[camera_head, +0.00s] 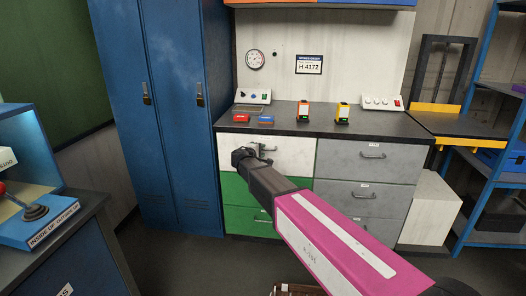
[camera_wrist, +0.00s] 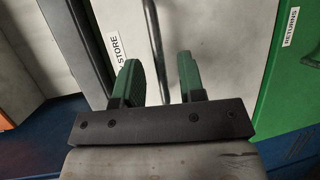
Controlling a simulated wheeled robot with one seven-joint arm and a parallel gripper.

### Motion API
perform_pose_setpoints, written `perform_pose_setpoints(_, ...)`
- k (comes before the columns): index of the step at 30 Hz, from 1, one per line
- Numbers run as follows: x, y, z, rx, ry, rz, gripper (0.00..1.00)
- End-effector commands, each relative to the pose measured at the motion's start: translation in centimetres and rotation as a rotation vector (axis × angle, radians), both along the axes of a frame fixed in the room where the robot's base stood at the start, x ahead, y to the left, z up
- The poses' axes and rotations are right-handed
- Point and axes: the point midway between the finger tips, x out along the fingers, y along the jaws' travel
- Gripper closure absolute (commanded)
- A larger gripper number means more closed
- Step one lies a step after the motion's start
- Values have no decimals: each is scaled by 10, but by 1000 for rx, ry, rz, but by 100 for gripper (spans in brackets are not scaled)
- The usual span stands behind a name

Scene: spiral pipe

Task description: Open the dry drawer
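The dry drawer is the white drawer (camera_head: 298,151) at the top left of the bench, above green drawers, and it looks shut. Its label (camera_wrist: 117,43), partly hidden, ends in "STORE" in the wrist view. Its dark handle (camera_head: 268,148) shows just right of my gripper (camera_head: 243,156) in the head view. In the wrist view my gripper (camera_wrist: 158,82) has its two green fingers apart. A dark bar (camera_wrist: 154,45), seemingly the handle, runs between them with a gap on both sides. I cannot tell how deep it sits.
A green drawer (camera_wrist: 291,90) labelled "RETURNS" is on the right in the wrist view. Grey drawers (camera_head: 345,188) stand to the right and a blue locker (camera_head: 170,90) to the left. Small devices stand on the dark countertop (camera_head: 375,125). Dark floor lies in front.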

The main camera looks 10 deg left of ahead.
Motion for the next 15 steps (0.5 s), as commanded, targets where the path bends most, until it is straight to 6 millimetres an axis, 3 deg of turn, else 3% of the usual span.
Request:
perform_pose_setpoints(6,17,-6,-3,0,0,1,63)
perform_pose_setpoints(15,19,-8,-4,0,0,1,63)
